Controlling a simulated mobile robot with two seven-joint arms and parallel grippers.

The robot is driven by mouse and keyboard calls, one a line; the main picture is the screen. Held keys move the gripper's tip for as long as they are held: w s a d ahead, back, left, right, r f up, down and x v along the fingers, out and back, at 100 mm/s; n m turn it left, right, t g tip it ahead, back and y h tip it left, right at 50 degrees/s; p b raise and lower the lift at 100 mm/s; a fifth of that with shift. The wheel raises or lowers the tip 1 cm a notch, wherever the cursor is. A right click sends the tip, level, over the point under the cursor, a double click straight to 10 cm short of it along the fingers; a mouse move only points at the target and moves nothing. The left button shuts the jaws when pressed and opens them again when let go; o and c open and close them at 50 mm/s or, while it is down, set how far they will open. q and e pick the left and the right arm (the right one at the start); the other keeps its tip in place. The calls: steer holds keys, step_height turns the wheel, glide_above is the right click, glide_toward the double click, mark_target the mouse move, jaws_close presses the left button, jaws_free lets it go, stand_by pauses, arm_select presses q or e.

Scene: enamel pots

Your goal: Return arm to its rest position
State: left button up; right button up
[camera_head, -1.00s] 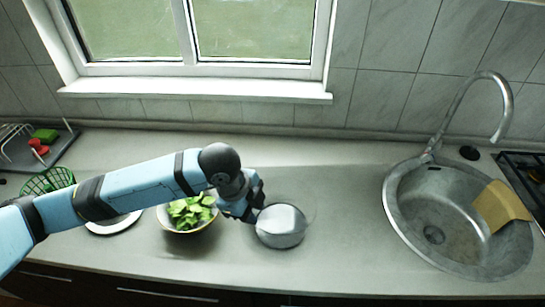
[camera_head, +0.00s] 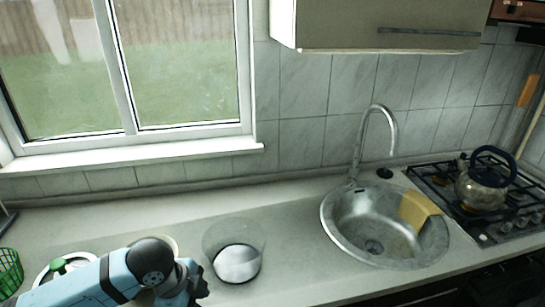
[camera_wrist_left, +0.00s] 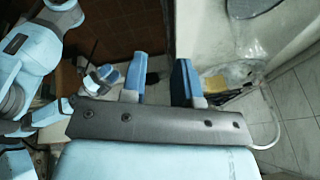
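My left arm comes in from the lower left in the head view. Its gripper (camera_head: 196,289) is low over the counter, just left of a clear round pot (camera_head: 236,262) with a grey bottom, and looks apart from it. In the left wrist view the two blue fingers of my left gripper (camera_wrist_left: 161,78) stand apart with nothing between them. Pale blue links of mine show at the left of that view; whether my right gripper is among them is unclear. My right arm does not show in the head view.
A green basket (camera_head: 9,272) and a white plate (camera_head: 45,275) are at the left. The sink (camera_head: 330,225) holds a yellow cloth (camera_head: 418,208). A kettle (camera_head: 483,188) stands on the stove. Counter between pot and sink is clear.

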arm_select(q)
steer(key=s+d+f+n+t+h, duration=0.2)
steer(key=d+f+n+t+h, duration=0.3)
steer(key=f+n, duration=0.3)
steer(key=s+a+f+n+t+y, duration=0.4)
steer(key=s+a+f+n, duration=0.4)
steer(key=s+f, duration=0.3)
steer(key=shift+a+y+p, duration=0.45)
steer(key=shift+a+y, duration=0.1)
steer(key=shift+y, duration=0.05)
steer(key=shift+s+f, duration=0.1)
steer(key=shift+s, duration=0.05)
